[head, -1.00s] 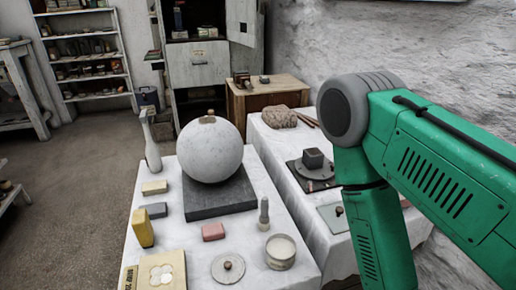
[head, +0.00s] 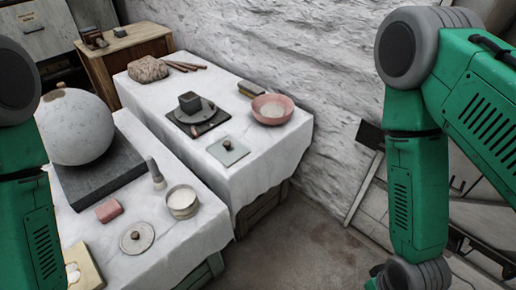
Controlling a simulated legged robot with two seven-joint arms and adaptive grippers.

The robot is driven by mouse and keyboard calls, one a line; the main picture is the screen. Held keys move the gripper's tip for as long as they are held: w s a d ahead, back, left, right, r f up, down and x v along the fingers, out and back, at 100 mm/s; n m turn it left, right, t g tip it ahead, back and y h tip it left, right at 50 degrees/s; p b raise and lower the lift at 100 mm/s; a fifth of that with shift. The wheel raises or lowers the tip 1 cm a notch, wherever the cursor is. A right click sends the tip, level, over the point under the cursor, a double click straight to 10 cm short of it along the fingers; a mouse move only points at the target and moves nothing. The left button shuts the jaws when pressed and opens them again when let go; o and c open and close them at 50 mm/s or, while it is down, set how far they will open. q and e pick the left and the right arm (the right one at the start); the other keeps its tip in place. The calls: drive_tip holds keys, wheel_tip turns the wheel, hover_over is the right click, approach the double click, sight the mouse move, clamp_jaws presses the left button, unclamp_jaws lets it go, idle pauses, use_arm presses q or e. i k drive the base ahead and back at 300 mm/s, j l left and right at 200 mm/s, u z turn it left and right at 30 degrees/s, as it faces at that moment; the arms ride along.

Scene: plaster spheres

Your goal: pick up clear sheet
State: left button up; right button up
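The clear sheet looks to be the pale, see-through square (head: 228,151) lying flat near the front of the right-hand white-covered table. Green links of my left arm show at the left edge and of my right arm at the right. Neither gripper is in view, so I cannot see whether they are open or shut. No part of my arms touches the sheet.
A dark block (head: 189,102) on a round plate and dark board stands behind the sheet. A pink bowl (head: 272,108) and a brush (head: 251,90) lie right of it. The left table (head: 180,236) holds a large sphere (head: 75,127), a tin (head: 183,202) and a round disc (head: 136,237).

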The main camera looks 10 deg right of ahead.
sight(227, 150)
drive_tip(key=u, duration=1.65)
drive_tip(key=z, duration=1.65)
drive_tip(key=i+l, duration=0.2)
drive_tip(key=i+l+u, duration=0.55)
drive_tip(key=l+u, duration=0.25)
